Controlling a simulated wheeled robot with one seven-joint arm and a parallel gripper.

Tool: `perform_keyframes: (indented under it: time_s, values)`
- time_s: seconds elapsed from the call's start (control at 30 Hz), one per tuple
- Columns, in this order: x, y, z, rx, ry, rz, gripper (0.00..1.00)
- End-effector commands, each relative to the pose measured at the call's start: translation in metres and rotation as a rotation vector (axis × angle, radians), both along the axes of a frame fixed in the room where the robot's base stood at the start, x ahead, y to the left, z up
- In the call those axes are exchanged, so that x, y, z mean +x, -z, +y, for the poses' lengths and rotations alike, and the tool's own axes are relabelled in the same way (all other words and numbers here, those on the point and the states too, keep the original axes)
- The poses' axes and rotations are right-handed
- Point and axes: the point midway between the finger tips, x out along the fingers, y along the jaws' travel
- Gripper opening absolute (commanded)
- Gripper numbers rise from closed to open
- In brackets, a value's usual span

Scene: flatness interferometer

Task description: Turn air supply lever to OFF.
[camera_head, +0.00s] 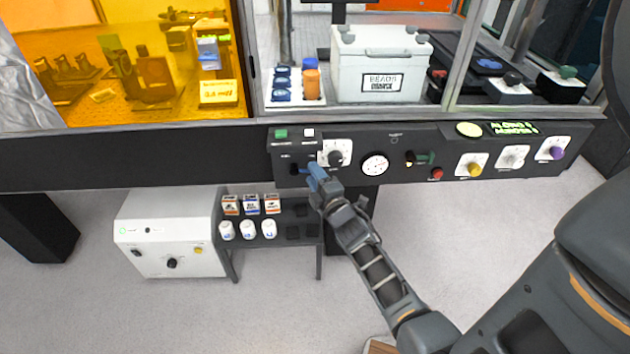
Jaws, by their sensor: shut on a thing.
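My gripper (311,170) has blue fingertips and is at the left part of the dark control panel (350,185). It is shut on a small dark lever (296,169), which is mostly hidden by the fingers. The lever's setting and its label are too small to read. A white plate with a black knob (335,158) is just right of the fingertips. Farther right on the panel is a green handle (424,158) with a dark and yellow end.
Below left stand a white cabinet (170,235) and a small dark rack (270,240) with boxes and jars.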

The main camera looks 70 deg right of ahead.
Motion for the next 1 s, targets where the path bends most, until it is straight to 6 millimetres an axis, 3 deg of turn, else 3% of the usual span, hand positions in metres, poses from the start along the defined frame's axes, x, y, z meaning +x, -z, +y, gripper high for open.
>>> perform_keyframes:
  time_s: [0.03, 0.3, 1.0]
  values:
    - [0.000, 0.010, 0.001, 0.010, -0.002, -0.028, 0.12]
    - [0.002, 0.025, 0.002, 0.089, -0.001, -0.219, 0.12]
    - [0.022, 0.044, 0.009, 0.332, 0.001, -0.796, 0.12]
